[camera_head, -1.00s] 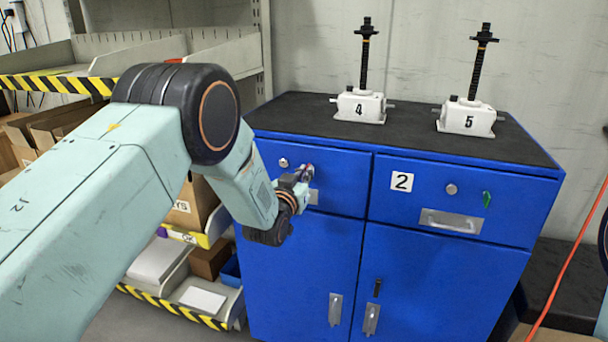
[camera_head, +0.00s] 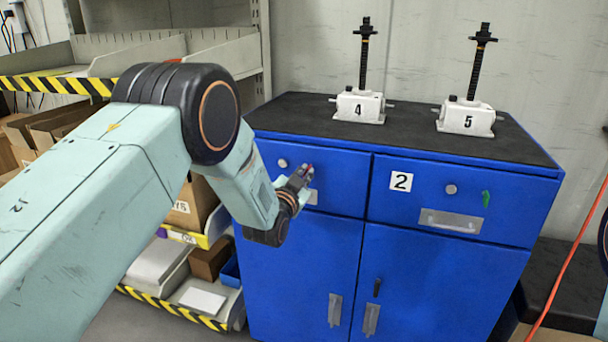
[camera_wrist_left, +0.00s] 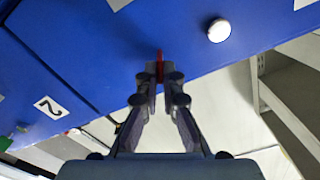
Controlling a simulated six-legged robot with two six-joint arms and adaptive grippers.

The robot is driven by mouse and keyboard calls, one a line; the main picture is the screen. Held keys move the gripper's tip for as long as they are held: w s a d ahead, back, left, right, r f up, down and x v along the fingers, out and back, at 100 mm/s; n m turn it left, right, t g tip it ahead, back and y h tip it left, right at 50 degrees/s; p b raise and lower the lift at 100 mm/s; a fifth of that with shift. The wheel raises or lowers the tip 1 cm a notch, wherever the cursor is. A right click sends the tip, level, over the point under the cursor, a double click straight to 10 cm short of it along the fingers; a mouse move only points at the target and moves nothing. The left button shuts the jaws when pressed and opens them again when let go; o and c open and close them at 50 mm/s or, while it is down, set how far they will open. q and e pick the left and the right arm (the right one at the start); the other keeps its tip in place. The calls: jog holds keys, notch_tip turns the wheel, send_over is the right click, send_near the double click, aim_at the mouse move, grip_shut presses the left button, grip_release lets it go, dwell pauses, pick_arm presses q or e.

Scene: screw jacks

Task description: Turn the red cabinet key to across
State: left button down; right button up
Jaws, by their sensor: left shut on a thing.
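The red cabinet key (camera_head: 309,168) is at the front of the upper left drawer of the blue cabinet (camera_head: 440,275). My left gripper (camera_head: 301,177) reaches it from the left and is shut on it. In the left wrist view the key (camera_wrist_left: 160,63) shows as a thin red strip between the fingertips of my left gripper (camera_wrist_left: 160,80). The fingers hide most of the key, so I cannot tell its exact angle to the drawer. My right gripper is not in view.
A round knob (camera_head: 283,163) sits left of the key, and a drawer handle is partly hidden behind my gripper. A green key (camera_head: 486,199) is on the right drawer. Screw jacks 4 (camera_head: 359,106) and 5 (camera_head: 466,117) stand on top. A shelf (camera_head: 150,52) is at the left.

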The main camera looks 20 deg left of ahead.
pick_arm(q)
jog(key=m, duration=0.6)
jog(key=shift+f, duration=0.15)
jog(key=m, duration=0.4)
jog(key=shift+b, duration=0.3)
jog(key=shift+m, duration=1.2)
jog(key=c, duration=1.5)
grip_release()
jog(key=shift+w+a, duration=0.1)
jog(key=shift+d, duration=0.2)
